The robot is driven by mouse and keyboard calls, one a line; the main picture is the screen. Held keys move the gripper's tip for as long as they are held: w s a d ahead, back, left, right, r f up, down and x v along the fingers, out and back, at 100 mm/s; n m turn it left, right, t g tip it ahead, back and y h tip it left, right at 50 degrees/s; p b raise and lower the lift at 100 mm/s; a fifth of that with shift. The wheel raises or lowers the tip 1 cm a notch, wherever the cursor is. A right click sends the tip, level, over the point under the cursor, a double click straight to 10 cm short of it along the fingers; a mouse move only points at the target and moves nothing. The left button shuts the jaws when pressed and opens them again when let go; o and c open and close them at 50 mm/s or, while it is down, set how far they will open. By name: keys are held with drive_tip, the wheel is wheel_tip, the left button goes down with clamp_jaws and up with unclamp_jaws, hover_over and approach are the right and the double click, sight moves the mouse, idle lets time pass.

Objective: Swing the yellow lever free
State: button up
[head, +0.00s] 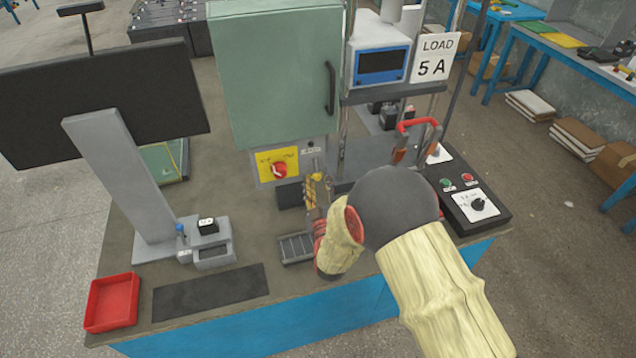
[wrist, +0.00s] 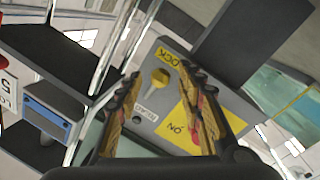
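The yellow lever (wrist: 160,78) shows in the wrist view as a small yellow knob on a stem, on a grey panel. A yellow LOCK label (wrist: 174,62) lies beside its knob end and a white label, apparently RELEASE (wrist: 146,113), near its other end. My gripper (wrist: 163,74) is open, one finger on each side of the lever in that view; contact cannot be told. In the head view my gripper (head: 318,183) is at the lower right of the green cabinet (head: 275,75), and the lever is not clearly distinguishable there.
A yellow plate with a red rotary switch (head: 280,169) is just left of my gripper. A load unit with a 5 A sign (head: 434,57) and a red-handled part (head: 417,125) stand to the right. A monitor (head: 100,95) and red tray (head: 112,302) are left.

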drive_tip(key=s+d, duration=0.1)
drive_tip(key=s, duration=1.1)
drive_tip(key=shift+d+f, duration=0.15)
drive_tip(key=shift+f, duration=0.15)
drive_tip(key=w+d+r+m+g, duration=0.2)
drive_tip(key=w+r+g, duration=0.15)
drive_tip(key=r, duration=0.25)
drive_tip(key=s+d+r+m+g, duration=0.2)
drive_tip(key=s+d+r+g, duration=0.15)
drive_tip(key=r, duration=0.35)
drive_tip(key=s+d+r+m+g, duration=0.1)
drive_tip(key=s+d, duration=0.3)
drive_tip(key=s, duration=0.4)
drive_tip(key=s+d+r+m+g+h, duration=0.1)
drive_tip(key=s+d+r+g, duration=0.1)
drive_tip(key=s, duration=0.7)
drive_tip(key=s+d+r+m+g+h, duration=0.1)
drive_tip(key=s+d+r+m+g, duration=0.1)
drive_tip(key=s+d, duration=0.3)
drive_tip(key=s+r, duration=0.1)
drive_tip(key=s, duration=0.2)
drive_tip(key=shift+s+d+r+g, duration=0.25)
drive_tip(key=shift+s+d+g, duration=0.05)
drive_tip(key=shift+s, duration=0.05)
